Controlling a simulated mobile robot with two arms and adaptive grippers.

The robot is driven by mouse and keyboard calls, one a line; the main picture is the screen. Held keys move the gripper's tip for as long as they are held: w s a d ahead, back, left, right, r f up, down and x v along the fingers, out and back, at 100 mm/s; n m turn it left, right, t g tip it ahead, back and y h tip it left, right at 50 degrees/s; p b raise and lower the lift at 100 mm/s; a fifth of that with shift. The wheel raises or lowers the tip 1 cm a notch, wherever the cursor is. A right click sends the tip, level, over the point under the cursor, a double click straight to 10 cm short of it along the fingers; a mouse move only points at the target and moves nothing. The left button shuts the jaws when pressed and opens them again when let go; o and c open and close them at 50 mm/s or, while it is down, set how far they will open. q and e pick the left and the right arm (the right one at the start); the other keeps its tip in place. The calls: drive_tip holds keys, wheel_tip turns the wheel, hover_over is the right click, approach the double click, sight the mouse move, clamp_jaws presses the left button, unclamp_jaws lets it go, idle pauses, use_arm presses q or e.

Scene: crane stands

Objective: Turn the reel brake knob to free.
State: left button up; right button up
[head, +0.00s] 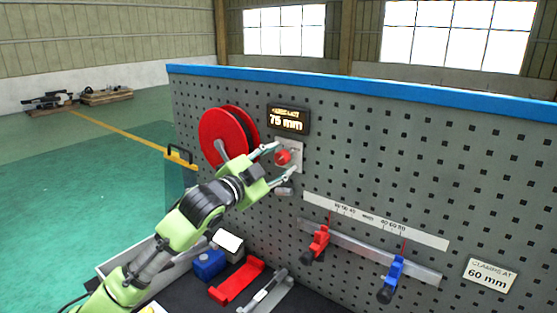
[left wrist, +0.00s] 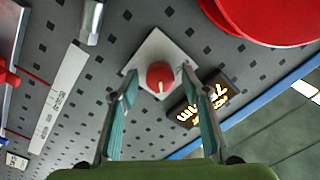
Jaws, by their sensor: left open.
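The reel brake knob (head: 283,157) is a red round knob on a pale square plate (head: 295,148) on the pegboard panel. My left gripper (head: 284,158) is open in front of it, with one finger above and one below the knob in the head view. In the left wrist view the red knob (left wrist: 160,75) shows a light pointer mark and lies between the two open fingers (left wrist: 160,88). I cannot tell whether either finger touches it. The red reel (head: 222,137) is mounted left of the knob. My right gripper is not in view.
A display (head: 288,119) reading 75 mm is above the knob. A red clamp (head: 318,243) and a blue clamp (head: 392,278) sit on a rail at lower right, near a 60 mm sign (head: 490,274). A red tray (head: 237,281) and blue block (head: 208,264) lie below.

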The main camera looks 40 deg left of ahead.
use_arm(q)
drive_tip(key=c, duration=1.1)
drive_tip(key=shift+r+n+p, duration=0.2)
drive_tip(key=shift+n+p, duration=0.8)
drive_tip(key=shift+p, duration=0.15)
drive_tip(key=n+p, duration=0.2)
drive_tip(key=shift+n, duration=0.3)
drive_tip(key=n+p, duration=0.6)
drive_tip(key=n, duration=0.2)
drive_tip(key=shift+a+f, duration=0.1)
drive_tip(key=n+h, duration=0.1)
drive_tip(key=n, duration=0.3)
drive_tip(key=shift+f+n, duration=0.1)
drive_tip(key=shift+n, duration=0.2)
